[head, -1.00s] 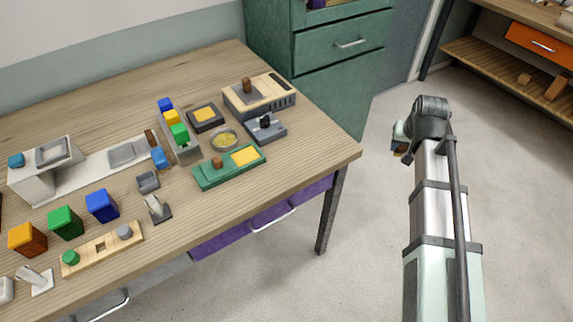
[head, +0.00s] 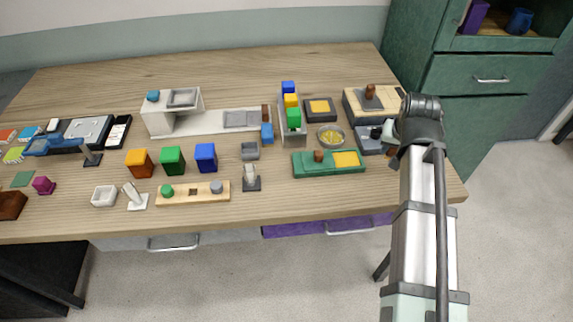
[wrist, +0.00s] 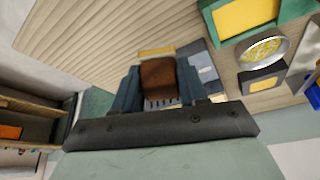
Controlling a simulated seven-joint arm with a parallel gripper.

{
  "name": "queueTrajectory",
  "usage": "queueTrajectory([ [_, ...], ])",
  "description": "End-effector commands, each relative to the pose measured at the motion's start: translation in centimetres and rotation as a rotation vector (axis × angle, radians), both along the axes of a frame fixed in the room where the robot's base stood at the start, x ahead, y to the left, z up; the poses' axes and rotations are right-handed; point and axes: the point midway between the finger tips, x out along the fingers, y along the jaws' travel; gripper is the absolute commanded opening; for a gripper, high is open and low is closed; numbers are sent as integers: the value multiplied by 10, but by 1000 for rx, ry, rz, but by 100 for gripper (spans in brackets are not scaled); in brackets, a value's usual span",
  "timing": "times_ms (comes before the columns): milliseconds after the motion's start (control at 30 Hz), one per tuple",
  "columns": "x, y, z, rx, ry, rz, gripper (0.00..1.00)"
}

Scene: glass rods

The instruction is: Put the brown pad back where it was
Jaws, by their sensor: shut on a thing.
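The brown pad (wrist: 158,76) is between the two fingers of my gripper (wrist: 159,92) in the wrist view, and the gripper is shut on it. In the head view a small brown bit shows at my gripper (head: 391,152), mostly hidden by my wrist. There the gripper appears over the right part of the table (head: 330,207), in front of a grey device (head: 368,140). Its height above the table is hard to tell.
A beige box with a brown knob (head: 370,93) stands behind the grey device. A green tray (head: 300,165), a dish of yellow bits (head: 330,137) and a dark tray with a yellow pad (head: 320,108) lie to the left.

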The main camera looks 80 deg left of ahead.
Motion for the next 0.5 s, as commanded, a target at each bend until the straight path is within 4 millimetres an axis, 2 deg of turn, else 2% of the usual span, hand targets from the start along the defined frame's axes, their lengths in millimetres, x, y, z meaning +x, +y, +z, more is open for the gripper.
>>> queueTrajectory([
  [33,-19,8,3,0,0,26,18],
  [200,-75,27,10,0,1,100,18],
  [500,-176,51,22,1,0,230,18],
])
